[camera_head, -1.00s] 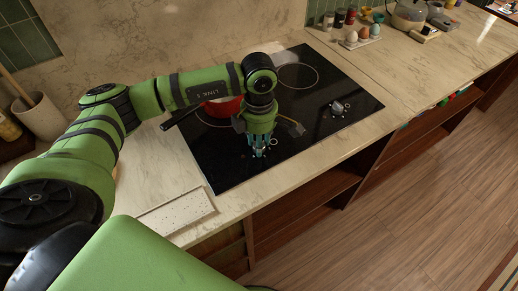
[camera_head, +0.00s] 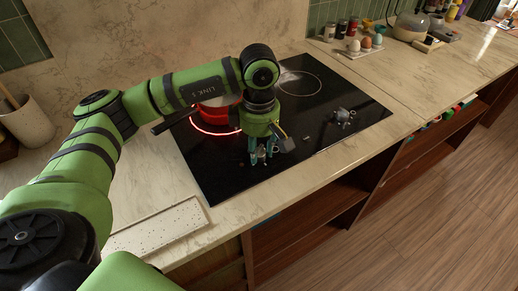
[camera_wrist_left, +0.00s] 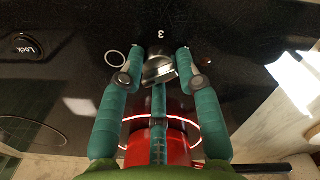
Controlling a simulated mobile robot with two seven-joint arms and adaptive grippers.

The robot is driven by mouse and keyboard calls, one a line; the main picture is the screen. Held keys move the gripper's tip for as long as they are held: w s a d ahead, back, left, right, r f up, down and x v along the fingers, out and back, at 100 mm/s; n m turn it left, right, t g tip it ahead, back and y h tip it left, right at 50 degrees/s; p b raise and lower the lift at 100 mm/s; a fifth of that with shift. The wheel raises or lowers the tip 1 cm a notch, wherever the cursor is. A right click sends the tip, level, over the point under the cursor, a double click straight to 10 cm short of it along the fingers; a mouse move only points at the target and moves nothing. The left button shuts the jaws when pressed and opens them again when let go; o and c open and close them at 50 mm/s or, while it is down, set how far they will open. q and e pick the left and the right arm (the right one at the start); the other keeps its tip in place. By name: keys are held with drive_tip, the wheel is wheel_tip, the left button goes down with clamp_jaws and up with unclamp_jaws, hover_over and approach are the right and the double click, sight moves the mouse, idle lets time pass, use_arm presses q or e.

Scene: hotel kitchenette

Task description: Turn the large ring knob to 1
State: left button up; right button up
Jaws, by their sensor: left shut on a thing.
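The ring knob, a silvery metal knob (camera_wrist_left: 160,68), sits on the black cooktop (camera_head: 215,175) between my left gripper's fingers in the left wrist view. A white "3" shows just above it and a white ring mark beside it at left. My left gripper (camera_head: 261,158) points down at the front part of the cooktop, shut on the knob; its teal fingers also show in the wrist view (camera_wrist_left: 160,74). In the head view the fingers mostly hide the knob. I cannot read its setting. My right gripper is in neither view.
A red pot (camera_head: 226,103) stands on a glowing red burner ring (camera_head: 208,132) behind my wrist. Another knob (camera_head: 343,116) stands at the cooktop's right. A speckled board (camera_head: 155,229) lies front left.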

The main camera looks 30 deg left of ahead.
sight(259, 149)
use_arm(q)
drive_tip(key=o, duration=1.2)
drive_tip(key=shift+c, duration=0.2)
drive_tip(key=shift+r, duration=0.1)
wheel_tip(259, 149, up, 12)
